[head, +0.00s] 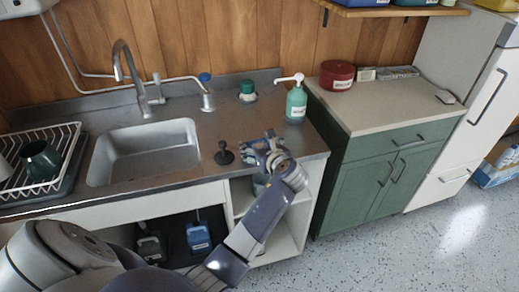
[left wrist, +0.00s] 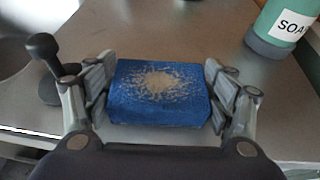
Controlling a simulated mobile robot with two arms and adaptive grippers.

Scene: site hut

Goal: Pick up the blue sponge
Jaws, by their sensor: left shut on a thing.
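The blue sponge (left wrist: 160,95) shows in the left wrist view, a blue block with a pale worn patch on top. My left gripper (left wrist: 158,97) is shut on it, with a finger against each side. The steel counter lies under the sponge; whether they touch I cannot tell. In the head view my left gripper (head: 264,150) is over the counter's front edge, right of the sink, and hides the sponge. My right gripper is not in view.
A black knobbed plunger-like thing (head: 223,154) stands just left of the gripper. A green soap bottle (head: 296,103) stands behind it to the right. The sink (head: 145,150) and a dish rack (head: 40,165) are farther left. The green cabinet's top (head: 385,100) has free room.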

